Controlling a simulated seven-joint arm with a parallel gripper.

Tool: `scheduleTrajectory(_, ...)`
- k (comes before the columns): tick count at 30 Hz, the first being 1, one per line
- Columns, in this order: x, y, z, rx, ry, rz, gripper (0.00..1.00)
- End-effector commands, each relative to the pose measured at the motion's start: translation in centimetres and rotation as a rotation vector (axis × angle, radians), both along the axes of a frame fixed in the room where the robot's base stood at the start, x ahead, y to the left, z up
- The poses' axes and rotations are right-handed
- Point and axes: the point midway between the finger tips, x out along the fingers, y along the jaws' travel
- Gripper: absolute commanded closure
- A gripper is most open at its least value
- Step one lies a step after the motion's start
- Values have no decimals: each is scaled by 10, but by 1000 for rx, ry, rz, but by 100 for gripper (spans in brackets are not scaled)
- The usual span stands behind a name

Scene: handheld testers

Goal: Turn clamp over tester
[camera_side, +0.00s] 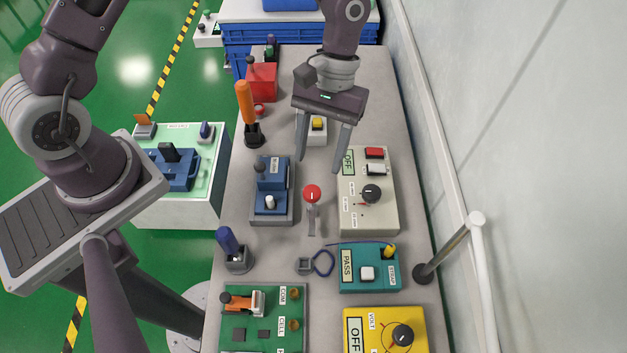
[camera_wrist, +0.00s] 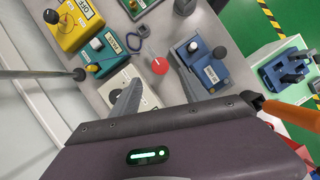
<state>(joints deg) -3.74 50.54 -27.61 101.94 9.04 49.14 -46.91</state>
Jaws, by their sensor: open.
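A red round knob (camera_side: 312,193) tops a grey upright piece on the bench, which looks like the clamp; it also shows in the wrist view (camera_wrist: 159,66). A blue tester (camera_side: 271,175) with a dark knob and a white button sits in a grey tray (camera_side: 258,218) just left of the red knob; it also shows in the wrist view (camera_wrist: 205,68). The clamp seems beside the tester, not over it. My gripper (camera_side: 318,160) is open and empty, pointing down above and behind the red knob. In the wrist view, the knob shows between and beyond my fingers (camera_wrist: 158,90).
A grey box (camera_side: 381,212) reading OFF stands right of the knob. A teal PASS box (camera_side: 348,283), yellow meter (camera_side: 412,323) and green board (camera_side: 265,340) are nearer. An orange-handled tool (camera_side: 244,101) stands upright behind the tester. A wall runs along the right.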

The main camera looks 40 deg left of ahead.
Motion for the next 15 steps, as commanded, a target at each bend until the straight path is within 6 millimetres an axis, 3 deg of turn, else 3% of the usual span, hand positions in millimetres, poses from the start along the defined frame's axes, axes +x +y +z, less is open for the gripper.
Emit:
scheduleTrajectory(9, -21, -8, -52, -1, 7, 0, 47)
scheduleTrajectory(15, -25, -10, -65, 0, 4, 1, 47)
